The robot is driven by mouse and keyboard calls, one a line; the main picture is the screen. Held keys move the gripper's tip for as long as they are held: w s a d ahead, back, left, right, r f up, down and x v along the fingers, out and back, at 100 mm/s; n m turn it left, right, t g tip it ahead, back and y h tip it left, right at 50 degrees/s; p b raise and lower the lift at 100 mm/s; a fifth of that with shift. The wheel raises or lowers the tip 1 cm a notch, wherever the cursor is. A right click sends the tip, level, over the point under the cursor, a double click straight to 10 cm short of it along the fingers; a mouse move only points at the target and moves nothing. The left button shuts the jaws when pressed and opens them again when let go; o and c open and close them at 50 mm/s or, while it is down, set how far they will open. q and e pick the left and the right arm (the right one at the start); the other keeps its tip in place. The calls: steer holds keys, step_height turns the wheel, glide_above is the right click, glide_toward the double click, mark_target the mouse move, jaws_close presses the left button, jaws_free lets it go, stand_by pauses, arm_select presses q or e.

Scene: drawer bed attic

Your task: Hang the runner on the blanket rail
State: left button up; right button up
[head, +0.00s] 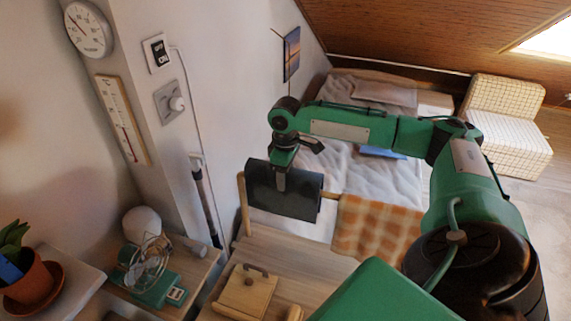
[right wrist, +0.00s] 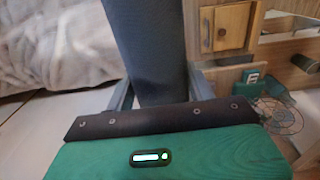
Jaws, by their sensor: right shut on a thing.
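The runner (head: 262,192) is a dark grey cloth, hanging down in front of the blanket rail in the head view. My right gripper (head: 280,182) is shut on it near its upper part. In the right wrist view the runner (right wrist: 145,50) runs as a dark strip between the fingers. The wooden blanket rail (head: 330,195) shows to the right of the runner, with its left post (head: 243,208) beside the cloth. The runner hides the rail's middle stretch, so I cannot tell whether it touches or lies over the rail. My left gripper is not in view.
Below stands a wooden top with a small wooden box (head: 245,292). A fan (head: 150,263) stands on a shelf at the left. The bed (head: 385,185) lies behind the rail.

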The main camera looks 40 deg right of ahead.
steer(key=shift+f+b, duration=0.3)
steer(key=shift+f, duration=1.55)
steer(key=o, duration=1.4)
steer(key=shift+o, duration=0.2)
steer(key=shift+r, duration=0.1)
step_height(320, 180, up, 12)
steer(key=b, duration=0.4)
steer(key=shift+r, duration=0.8)
